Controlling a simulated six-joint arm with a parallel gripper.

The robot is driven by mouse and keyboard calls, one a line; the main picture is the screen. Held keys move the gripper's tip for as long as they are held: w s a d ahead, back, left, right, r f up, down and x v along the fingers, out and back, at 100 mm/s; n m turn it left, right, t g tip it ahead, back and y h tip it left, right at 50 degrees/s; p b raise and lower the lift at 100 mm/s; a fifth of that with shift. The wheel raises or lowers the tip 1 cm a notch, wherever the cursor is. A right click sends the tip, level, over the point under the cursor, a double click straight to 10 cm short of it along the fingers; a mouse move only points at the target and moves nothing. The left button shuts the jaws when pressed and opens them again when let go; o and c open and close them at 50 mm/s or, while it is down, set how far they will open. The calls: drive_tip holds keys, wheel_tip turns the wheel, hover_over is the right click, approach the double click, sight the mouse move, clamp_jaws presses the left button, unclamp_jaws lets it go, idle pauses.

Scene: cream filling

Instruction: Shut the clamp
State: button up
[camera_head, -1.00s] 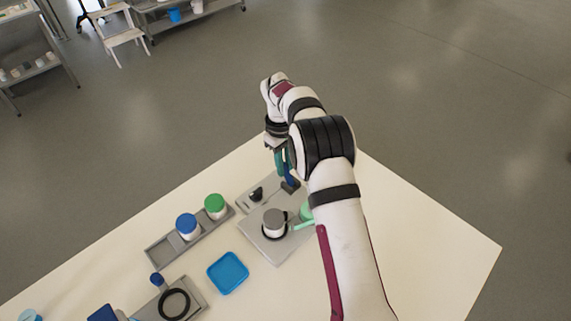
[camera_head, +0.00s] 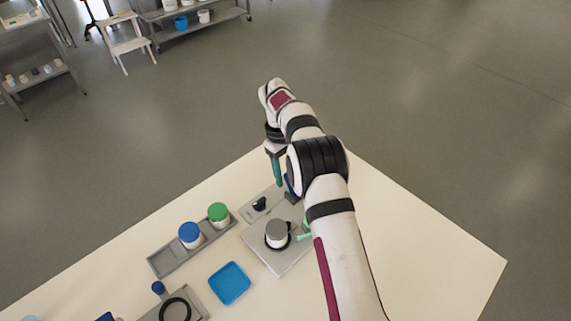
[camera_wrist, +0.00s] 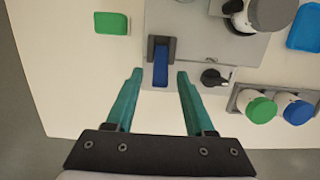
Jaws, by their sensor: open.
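I take the clamp to be the dark grey bracket (camera_wrist: 161,45) with a blue lever (camera_wrist: 160,68), on a grey plate. In the head view the bracket (camera_head: 291,197) is partly hidden by my arm, with a bit of blue above it. My gripper (camera_wrist: 160,74) is open. Its two teal fingers stand apart on either side of the blue lever in the wrist view, with a gap on each side. In the head view my gripper (camera_head: 279,183) is over the plate's far side, and one finger is clearly seen. I cannot tell its height.
A black knob (camera_wrist: 213,77) sits right of the lever. A grey-lidded cup (camera_head: 277,230) stands in a dark ring on the plate (camera_head: 285,262). A rack holds blue-lidded (camera_head: 191,235) and green-lidded (camera_head: 218,214) jars. A blue tray (camera_head: 230,283) lies in front.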

wheel_tip(320, 180, up, 11)
drive_tip(key=w+a, duration=0.1)
drive_tip(key=shift+a+r, duration=0.15)
drive_tip(key=shift+w, duration=0.1)
drive_tip(key=s+d+r+m+y, duration=0.1)
drive_tip(key=s+d+r+m, duration=0.3)
drive_tip(key=s+r, duration=0.3)
drive_tip(key=s+d+r+m, duration=0.3)
drive_tip(key=s+d+r, duration=0.15)
drive_tip(key=s, duration=0.45)
drive_tip(key=s+f+m+y, duration=0.1)
drive_tip(key=s+f+m, duration=0.2)
drive_tip(key=s, duration=0.8)
drive_tip(key=s+d+f+m+t+y, duration=0.1)
drive_tip(key=s+f+m, duration=0.3)
drive_tip(key=s, duration=0.8)
drive_tip(key=shift+f+m, duration=0.3)
drive_tip(key=shift+f, duration=0.3)
